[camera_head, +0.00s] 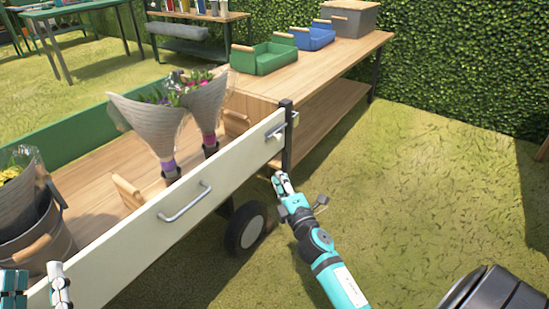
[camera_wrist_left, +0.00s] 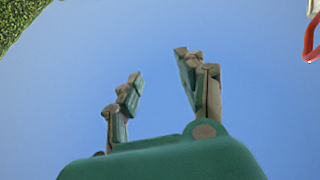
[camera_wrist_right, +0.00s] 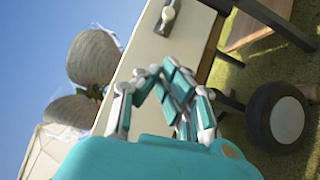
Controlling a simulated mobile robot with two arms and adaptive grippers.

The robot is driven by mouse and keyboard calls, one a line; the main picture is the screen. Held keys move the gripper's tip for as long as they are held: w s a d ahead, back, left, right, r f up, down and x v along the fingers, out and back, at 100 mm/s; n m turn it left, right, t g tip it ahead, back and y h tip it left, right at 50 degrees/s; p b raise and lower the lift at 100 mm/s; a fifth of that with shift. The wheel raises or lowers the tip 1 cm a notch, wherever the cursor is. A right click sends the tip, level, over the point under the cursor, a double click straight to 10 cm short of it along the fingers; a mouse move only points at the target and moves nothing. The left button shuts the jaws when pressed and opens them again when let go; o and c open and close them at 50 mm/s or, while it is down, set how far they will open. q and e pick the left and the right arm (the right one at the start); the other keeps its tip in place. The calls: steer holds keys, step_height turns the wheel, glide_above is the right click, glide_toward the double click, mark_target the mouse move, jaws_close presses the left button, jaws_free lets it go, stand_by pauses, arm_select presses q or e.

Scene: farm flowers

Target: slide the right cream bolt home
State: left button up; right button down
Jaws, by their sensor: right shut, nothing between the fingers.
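The right cream bolt (camera_head: 285,126) sits at the right end of the cart's cream side panel (camera_head: 228,172), by the dark corner post (camera_head: 287,140). In the right wrist view the bolt (camera_wrist_right: 168,15) shows near the top of the panel, beyond the fingers. My left gripper (camera_head: 38,287) is at the lower left corner. In the left wrist view its fingers (camera_wrist_left: 155,75) are apart with only sky between.
The panel has a metal handle (camera_head: 185,203). Wrapped bouquets (camera_head: 150,125) stand in the cart behind it. A wheel (camera_head: 245,229) is under the cart near my right arm. A wooden bench (camera_head: 320,62) with trays is behind. Open grass lies to the right.

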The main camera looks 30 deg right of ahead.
arm_select(q)
steer(key=shift+s+r, duration=0.1)
steer(key=shift+r, duration=0.15)
arm_select(e)
steer(key=shift+r, duration=0.25)
